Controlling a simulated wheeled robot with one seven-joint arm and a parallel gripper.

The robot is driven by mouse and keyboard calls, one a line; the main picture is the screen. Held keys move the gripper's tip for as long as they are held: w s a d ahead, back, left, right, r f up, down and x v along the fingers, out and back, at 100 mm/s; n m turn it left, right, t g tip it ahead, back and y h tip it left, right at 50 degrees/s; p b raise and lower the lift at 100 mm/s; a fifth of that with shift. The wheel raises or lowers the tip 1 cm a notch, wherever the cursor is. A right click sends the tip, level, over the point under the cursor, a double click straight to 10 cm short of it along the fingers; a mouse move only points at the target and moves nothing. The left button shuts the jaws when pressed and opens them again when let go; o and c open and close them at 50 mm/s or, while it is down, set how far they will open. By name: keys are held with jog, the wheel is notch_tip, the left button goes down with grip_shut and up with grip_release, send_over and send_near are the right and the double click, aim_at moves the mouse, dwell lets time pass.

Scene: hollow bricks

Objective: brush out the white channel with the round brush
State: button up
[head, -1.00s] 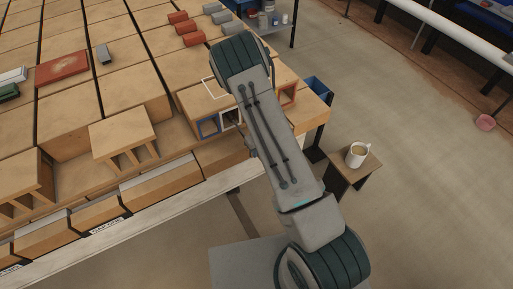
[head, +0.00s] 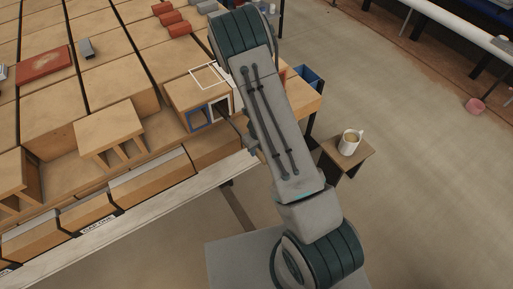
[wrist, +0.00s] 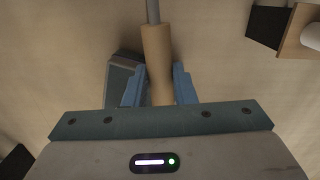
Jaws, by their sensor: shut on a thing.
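The round brush (wrist: 156,62) shows in the wrist view as a tan wooden handle with a grey shaft running off the top edge; its bristle end is out of view. My gripper (wrist: 158,85) is shut on the handle, a blue finger on each side. The hollow brick (head: 182,92) sits at the table's right corner in the head view. The white channel (head: 229,101) opens on its front face, right of the blue-framed channel (head: 200,117).
Another hollow brick (head: 107,128) stands to the left on the table. Red blocks (head: 172,18) lie at the back. A stool (head: 347,162) with a mug (head: 349,143) stands to the right. A blue bin (head: 307,78) is behind my arm. Open floor lies right.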

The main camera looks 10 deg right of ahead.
jog(key=shift+s, duration=0.1)
jog(key=shift+s+d+f+b, duration=0.15)
jog(key=shift+s+b, duration=0.1)
jog(key=shift+b, duration=0.15)
jog(key=s+d+b, duration=0.4)
jog(key=s+b, duration=0.4)
jog(key=s, duration=0.4)
jog(key=shift+s, duration=0.35)
dwell(0.4)
